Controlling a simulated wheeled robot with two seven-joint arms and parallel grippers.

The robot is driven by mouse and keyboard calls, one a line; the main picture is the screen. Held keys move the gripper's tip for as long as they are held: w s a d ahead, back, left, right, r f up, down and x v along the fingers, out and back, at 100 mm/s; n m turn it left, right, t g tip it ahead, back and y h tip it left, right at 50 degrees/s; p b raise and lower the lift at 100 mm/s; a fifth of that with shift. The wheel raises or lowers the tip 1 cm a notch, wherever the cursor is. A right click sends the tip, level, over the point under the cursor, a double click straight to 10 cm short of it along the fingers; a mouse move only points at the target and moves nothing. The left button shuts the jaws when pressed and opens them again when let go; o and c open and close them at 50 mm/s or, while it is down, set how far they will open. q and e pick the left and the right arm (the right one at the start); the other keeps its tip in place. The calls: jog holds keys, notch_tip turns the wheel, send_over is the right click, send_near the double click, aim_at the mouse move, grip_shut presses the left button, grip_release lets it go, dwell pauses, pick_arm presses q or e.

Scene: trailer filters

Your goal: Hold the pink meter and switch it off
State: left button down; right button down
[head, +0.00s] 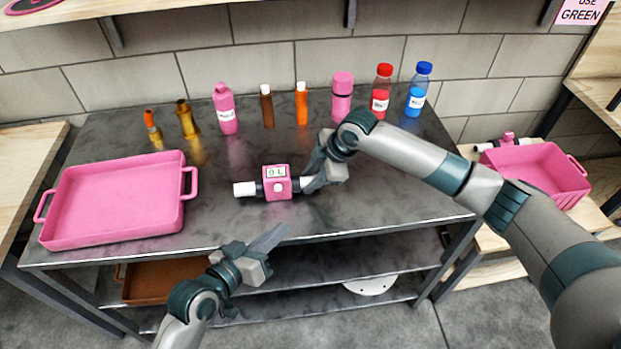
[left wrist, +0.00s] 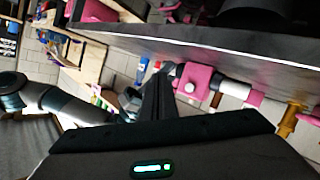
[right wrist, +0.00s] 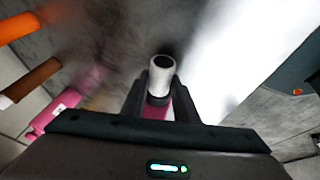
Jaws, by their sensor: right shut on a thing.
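The pink meter (head: 278,187) is on the dark table, a pink box with a small display that seems to read "0 L", a pale round button on its front and a white pipe end at left. My right gripper (head: 312,182) is shut on its dark right-hand pipe. The right wrist view shows the fingers (right wrist: 161,105) either side of the meter, its white end (right wrist: 162,68) beyond. My left gripper (head: 270,240) is empty by the table's front edge, apart from the meter. Its fingers (left wrist: 157,98) look closed together. The meter (left wrist: 196,80) shows beyond them.
A pink tray (head: 52,222) stands at the table's left. Several bottles line the back, including a pink bottle (head: 226,112), a red bottle (head: 381,92) and a blue bottle (head: 416,92). A pink basket (head: 545,172) is at right. The table before the meter is clear.

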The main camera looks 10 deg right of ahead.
pick_arm(q)
jog(key=shift+w, duration=0.2)
send_near(288, 188)
jog(key=shift+s+d+x, duration=0.1)
jog(key=shift+s+x, duration=0.05)
jog(key=shift+x, duration=0.7)
jog(key=shift+s+d+x, duration=0.15)
jog(key=shift+x, duration=0.75)
jog(key=shift+w+f, duration=0.1)
jog(key=shift+w, duration=0.45)
dwell(1.7)
jog(key=shift+s, duration=0.65)
jog(key=shift+s, duration=3)
pick_arm(e)
jog(key=c, duration=1.3)
grip_release()
